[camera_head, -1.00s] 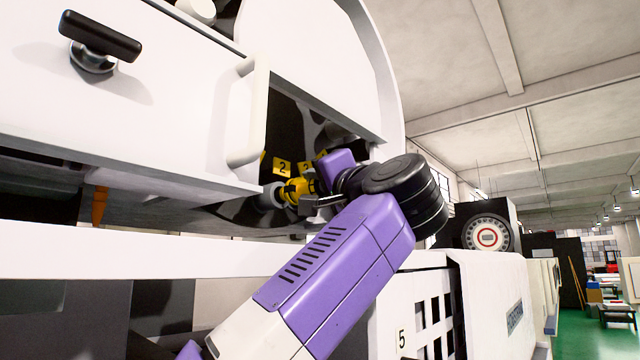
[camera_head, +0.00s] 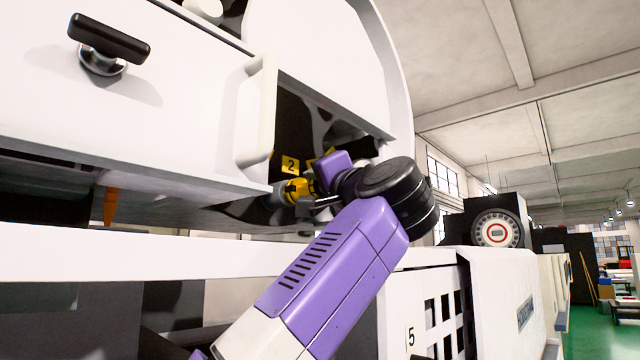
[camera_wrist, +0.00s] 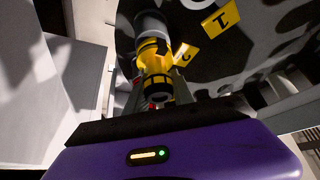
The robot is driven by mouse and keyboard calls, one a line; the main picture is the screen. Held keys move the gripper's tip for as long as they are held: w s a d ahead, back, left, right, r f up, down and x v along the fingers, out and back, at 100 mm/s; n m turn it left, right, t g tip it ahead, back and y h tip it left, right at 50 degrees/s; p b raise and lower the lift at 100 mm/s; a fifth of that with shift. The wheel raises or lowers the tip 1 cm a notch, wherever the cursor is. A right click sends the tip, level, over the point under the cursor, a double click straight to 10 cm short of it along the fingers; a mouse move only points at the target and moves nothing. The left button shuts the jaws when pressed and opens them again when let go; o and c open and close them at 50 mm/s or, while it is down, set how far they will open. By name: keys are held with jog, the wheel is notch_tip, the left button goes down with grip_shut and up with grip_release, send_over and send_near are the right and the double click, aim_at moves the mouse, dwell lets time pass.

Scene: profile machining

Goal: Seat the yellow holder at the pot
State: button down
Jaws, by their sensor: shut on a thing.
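The yellow holder (camera_head: 297,190) is in my gripper (camera_head: 312,200), inside the opening of the white machine. In the wrist view the holder (camera_wrist: 157,75) has a yellow body with dark bands and a grey cylindrical end pointing away. The gripper fingers (camera_wrist: 155,98) close on its near part. Beyond it is a dark, mottled round surface with yellow number plates (camera_wrist: 220,18), one of them also in the head view (camera_head: 290,165). I cannot tell which part is the pot, or whether the holder's far end touches it.
A white handle (camera_head: 257,115) and the opening's edge stand close beside my arm. A white rail (camera_head: 120,250) runs below the opening. An orange pointed part (camera_head: 110,206) hangs at left. A dark machine with a round dial (camera_head: 497,232) stands at right.

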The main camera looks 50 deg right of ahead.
jog(key=shift+w, duration=0.65)
jog(key=c, duration=1)
grip_release()
jog(key=b+v, duration=0.2)
jog(key=v, duration=0.6)
